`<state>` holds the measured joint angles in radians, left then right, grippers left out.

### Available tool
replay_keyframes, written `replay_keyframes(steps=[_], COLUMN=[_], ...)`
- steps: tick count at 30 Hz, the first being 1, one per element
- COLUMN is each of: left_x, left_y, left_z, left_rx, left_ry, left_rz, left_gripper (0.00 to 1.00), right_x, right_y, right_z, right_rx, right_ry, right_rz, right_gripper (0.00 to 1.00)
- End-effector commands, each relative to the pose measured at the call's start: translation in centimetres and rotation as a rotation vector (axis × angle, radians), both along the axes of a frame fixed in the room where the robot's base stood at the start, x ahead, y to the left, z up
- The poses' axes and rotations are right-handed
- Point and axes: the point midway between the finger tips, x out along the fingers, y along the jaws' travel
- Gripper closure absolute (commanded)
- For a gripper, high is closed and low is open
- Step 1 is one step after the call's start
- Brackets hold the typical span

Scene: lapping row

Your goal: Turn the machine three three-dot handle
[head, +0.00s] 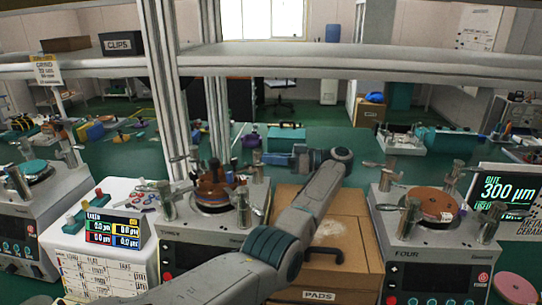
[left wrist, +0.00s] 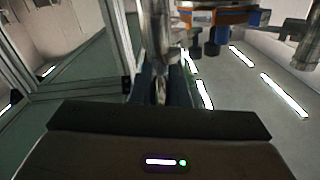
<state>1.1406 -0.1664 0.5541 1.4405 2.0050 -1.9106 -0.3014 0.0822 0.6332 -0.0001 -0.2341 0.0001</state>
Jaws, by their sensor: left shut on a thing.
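Machine three (head: 205,243) stands left of centre in the head view, with a copper-brown round plate (head: 212,205) and several metal posts with lever handles around it. My left gripper (head: 268,158) reaches in from the right at the back right post (head: 257,170) of this machine. In the left wrist view the gripper (left wrist: 161,88) is shut on a metal handle (left wrist: 160,62), which stands between its dark fingers. The dots on the handles are too small or hidden to read. My right gripper is not in view.
Machine four (head: 430,250) stands to the right, with a brown plate and similar posts. A brown box marked PADS (head: 318,280) sits between the machines, under my left arm. A white box with a coloured display (head: 112,228) is left. A metal shelf frame (head: 330,60) crosses above.

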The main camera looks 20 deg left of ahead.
Motion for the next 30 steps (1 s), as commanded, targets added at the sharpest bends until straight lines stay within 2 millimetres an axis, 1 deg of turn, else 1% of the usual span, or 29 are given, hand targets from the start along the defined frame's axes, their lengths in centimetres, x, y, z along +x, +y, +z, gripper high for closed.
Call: replay_keyframes(steps=[1, 8, 9, 12, 20, 23, 26, 30], left_x=[0.0, 0.0, 0.0, 0.0, 0.0, 0.0, -0.1, -0.1], left_y=[0.4, 0.5, 0.5, 0.5, 0.2, 0.2, 0.4, 0.8], left_z=[0.2, 0.2, 0.2, 0.2, 0.1, 0.5, 1.5, 3.6], left_rx=[0.003, 0.002, 0.003, 0.002, 0.0, 0.0, 0.0, -0.001], left_ry=[-0.003, -0.003, -0.004, -0.003, -0.002, -0.002, -0.002, -0.002], left_rz=[0.006, 0.007, 0.007, 0.007, 0.004, 0.004, 0.005, 0.007], left_gripper=[1.0, 1.0, 0.81, 0.63, 0.63, 0.63, 0.63, 0.63], right_x=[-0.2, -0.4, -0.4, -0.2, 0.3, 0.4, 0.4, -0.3], right_y=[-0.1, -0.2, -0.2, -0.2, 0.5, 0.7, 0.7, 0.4], right_z=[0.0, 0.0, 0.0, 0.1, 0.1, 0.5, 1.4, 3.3], right_rx=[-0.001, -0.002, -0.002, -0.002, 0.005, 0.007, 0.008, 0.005], right_ry=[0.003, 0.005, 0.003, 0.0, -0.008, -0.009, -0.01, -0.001], right_rz=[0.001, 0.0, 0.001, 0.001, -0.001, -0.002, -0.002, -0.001], right_gripper=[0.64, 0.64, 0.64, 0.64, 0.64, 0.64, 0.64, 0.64])
